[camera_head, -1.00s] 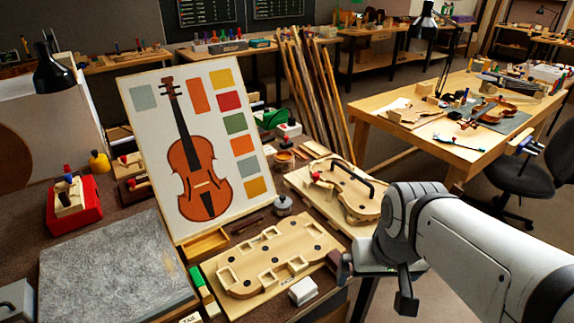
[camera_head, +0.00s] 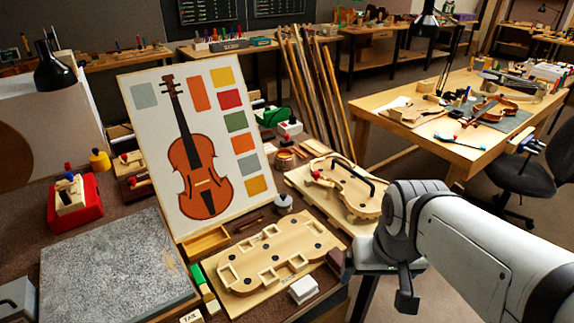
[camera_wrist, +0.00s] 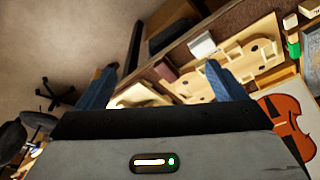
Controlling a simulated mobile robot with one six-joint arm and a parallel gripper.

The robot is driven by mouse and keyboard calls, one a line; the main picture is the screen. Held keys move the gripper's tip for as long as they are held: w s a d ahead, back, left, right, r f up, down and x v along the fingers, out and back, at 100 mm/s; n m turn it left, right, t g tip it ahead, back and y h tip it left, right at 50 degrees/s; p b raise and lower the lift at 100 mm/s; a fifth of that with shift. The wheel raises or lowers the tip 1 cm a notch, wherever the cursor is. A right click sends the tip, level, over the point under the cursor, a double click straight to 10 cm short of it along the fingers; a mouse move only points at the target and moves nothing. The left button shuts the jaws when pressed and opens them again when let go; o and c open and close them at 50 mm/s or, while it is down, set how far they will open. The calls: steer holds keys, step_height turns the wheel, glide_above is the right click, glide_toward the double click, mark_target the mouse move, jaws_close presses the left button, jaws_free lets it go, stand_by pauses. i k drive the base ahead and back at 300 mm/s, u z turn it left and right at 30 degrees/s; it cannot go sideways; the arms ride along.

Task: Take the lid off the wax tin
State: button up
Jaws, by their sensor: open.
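A small round silver-grey tin (camera_head: 283,204), which looks like the wax tin, stands on the bench between the violin poster and the wooden boards. A dark knob tops its lid, and the lid appears to be on. I cannot make the tin out in the wrist view. My gripper (camera_wrist: 163,82) is open, with its two blue fingers apart and nothing seen between them. It is over the front right edge of the bench, to the right of and well apart from the tin. In the head view my arm hides most of it.
A pale board with cut-outs (camera_head: 268,262) lies in front of the tin. A violin-shaped form with a black handle (camera_head: 352,190) lies to its right. The violin poster (camera_head: 150,120) stands behind on the left. A white block (camera_head: 304,290) is near the bench edge.

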mark_target(282, 200)
steer(key=z, duration=0.4)
steer(key=k, duration=0.65)
steer(key=z, duration=1)
steer(key=k, duration=0.75)
steer(key=z, duration=0.3)
steer(key=i, duration=1.25)
steer(key=u, duration=1.05)
steer(key=i, duration=1.15)
steer(key=u, duration=1.05)
steer(key=i, duration=0.35)
steer(key=u, duration=0.15)
steer(key=k, duration=0.8)
steer(key=u, duration=0.2)
steer(key=i, duration=0.7)
